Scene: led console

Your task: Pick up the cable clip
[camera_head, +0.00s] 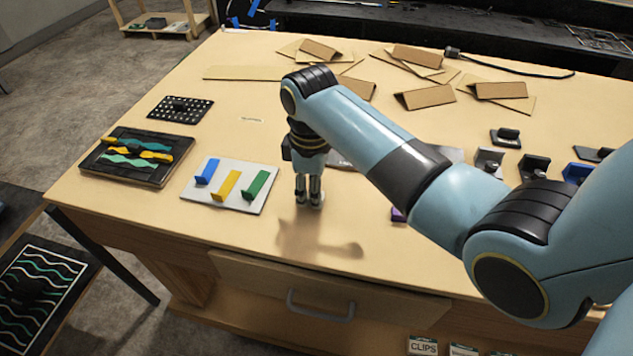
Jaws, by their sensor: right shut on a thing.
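My right gripper (310,201) points straight down over the front middle of the wooden table (240,250), just right of the white board. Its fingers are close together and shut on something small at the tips. I take this to be the cable clip, but the fingers hide it and I cannot make out its shape. The tips are at or just above the table top; I cannot tell if they touch. My left gripper is not in view.
A white board (208,203) with blue, yellow and green brackets lies left of my gripper. A dark wavy-patterned panel (150,172) and a perforated black plate (190,115) lie farther left. Cardboard pieces (425,97) lie at the back. Several small brackets (534,166) stand at right.

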